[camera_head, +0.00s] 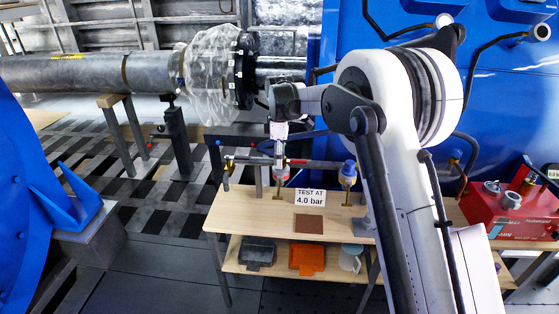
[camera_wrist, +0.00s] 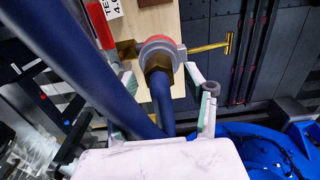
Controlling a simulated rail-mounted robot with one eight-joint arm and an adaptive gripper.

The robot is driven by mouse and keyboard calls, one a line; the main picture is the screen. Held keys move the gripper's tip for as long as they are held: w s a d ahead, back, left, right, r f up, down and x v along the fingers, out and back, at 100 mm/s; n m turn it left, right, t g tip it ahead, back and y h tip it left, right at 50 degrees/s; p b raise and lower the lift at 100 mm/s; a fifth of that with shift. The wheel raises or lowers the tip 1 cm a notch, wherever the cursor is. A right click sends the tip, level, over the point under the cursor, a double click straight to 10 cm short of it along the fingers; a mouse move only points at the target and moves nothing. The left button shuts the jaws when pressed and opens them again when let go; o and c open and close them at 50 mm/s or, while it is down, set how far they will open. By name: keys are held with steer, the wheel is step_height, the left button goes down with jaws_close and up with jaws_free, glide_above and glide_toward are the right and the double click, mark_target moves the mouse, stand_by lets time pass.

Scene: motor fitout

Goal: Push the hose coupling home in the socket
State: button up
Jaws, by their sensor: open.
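My gripper (camera_wrist: 158,72) is open, with one finger on each side of the hose coupling (camera_wrist: 158,61), a brass hex fitting on the end of a dark blue hose (camera_wrist: 161,105). Beyond the brass, a grey round part with a red rim, apparently the socket (camera_wrist: 157,41), shows at the bench's pipework. I cannot tell how deep the coupling sits or whether a finger touches it. In the head view my gripper (camera_head: 280,150) points down over the bench, above a red ring (camera_head: 281,170) on the pipe. The coupling is too small to make out there.
A wooden bench (camera_head: 235,218) carries the pipework, a "TEST AT 4.0 bar" sign (camera_head: 310,197) and a blue-capped brass fitting (camera_head: 348,171). Trays lie on its lower shelf. A thick blue hose run (camera_wrist: 75,50) crosses the wrist view. A red unit (camera_head: 510,215) stands right.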

step_height(320, 180, up, 11)
steer(key=shift+f, duration=0.15)
stand_by(0.4)
steer(key=shift+s+d+r, duration=0.15)
steer(key=shift+d+r, duration=0.05)
steer(key=s+d+r+m+t, duration=0.1)
steer(key=s+d+r+m, duration=0.2)
steer(key=s+d, duration=0.25)
steer(key=s+d+r+m+t+b, duration=0.1)
steer(key=s+d+r+m, duration=0.25)
steer(key=s, duration=0.35)
steer(key=s+d+r+m+t, duration=0.1)
steer(key=s+d+r+m, duration=0.1)
steer(key=s+d, duration=0.35)
steer(key=s+d+f+m+t, duration=0.1)
steer(key=s+d+f+m, duration=0.1)
steer(key=s, duration=0.6)
steer(key=s+d+f+m+t+b, duration=0.1)
steer(key=s+d+f+m, duration=0.2)
steer(key=s, duration=0.5)
steer(key=s+d+f+m+t, duration=0.2)
steer(key=s+d+f+m, duration=0.1)
steer(key=s, duration=0.6)
step_height(320, 180, down, 3)
steer(key=shift+d+r+m+b, duration=0.1)
steer(key=shift+d+m+b, duration=0.15)
steer(key=shift+m+b, duration=0.2)
